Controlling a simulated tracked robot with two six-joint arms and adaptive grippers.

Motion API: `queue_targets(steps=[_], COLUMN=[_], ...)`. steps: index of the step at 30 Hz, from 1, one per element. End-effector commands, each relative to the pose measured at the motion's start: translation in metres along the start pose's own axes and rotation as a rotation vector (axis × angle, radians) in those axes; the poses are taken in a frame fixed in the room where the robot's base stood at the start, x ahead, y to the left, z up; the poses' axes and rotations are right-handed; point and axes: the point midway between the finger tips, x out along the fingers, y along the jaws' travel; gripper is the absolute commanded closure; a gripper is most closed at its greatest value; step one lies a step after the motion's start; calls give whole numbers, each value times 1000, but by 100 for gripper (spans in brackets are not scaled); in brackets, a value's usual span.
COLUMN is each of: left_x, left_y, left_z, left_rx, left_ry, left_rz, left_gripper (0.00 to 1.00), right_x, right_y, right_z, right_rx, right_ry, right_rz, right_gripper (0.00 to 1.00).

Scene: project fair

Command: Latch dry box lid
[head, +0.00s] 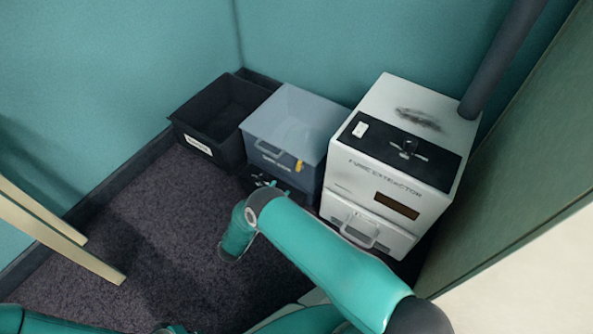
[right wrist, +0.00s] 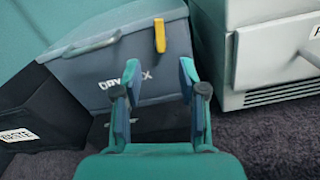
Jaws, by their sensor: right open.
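The dry box (head: 285,180) is a blue-grey box against the back wall, with its pale lid (head: 295,112) lying flat on top. In the right wrist view the dry box (right wrist: 175,75) shows its label, partly hidden by a finger. A yellow latch (head: 299,166) is on the front near the lid edge; it also shows in the right wrist view (right wrist: 160,36). Whether it is fastened I cannot tell. My right gripper (right wrist: 158,78) is open and empty, in front of the box and below the latch. My left gripper is not in view.
A dark open bin (head: 205,125) stands left of the dry box. A white fume extractor (head: 385,180) with a dark pipe (head: 500,60) stands close on the right. Pale wooden legs (head: 60,235) are at left. Carpet (head: 165,240) lies clear in front.

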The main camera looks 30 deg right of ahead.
Motion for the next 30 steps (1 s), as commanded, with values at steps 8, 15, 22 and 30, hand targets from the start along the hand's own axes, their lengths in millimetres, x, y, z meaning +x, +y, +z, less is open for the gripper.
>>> queue_targets(steps=[8, 15, 22, 30], left_x=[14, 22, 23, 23], left_y=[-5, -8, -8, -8], left_z=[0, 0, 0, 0], left_rx=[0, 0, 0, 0], left_ry=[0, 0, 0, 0], left_rz=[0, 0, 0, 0], left_gripper=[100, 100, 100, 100], right_x=[62, 97, 107, 107], right_y=[-1, 0, 0, 0], right_z=[-2, -2, -1, -1], right_rx=[0, 0, -1, -1], right_ry=[0, 1, 2, 2], right_rz=[-4, -1, 1, 1], right_gripper=[58, 58, 58, 67])
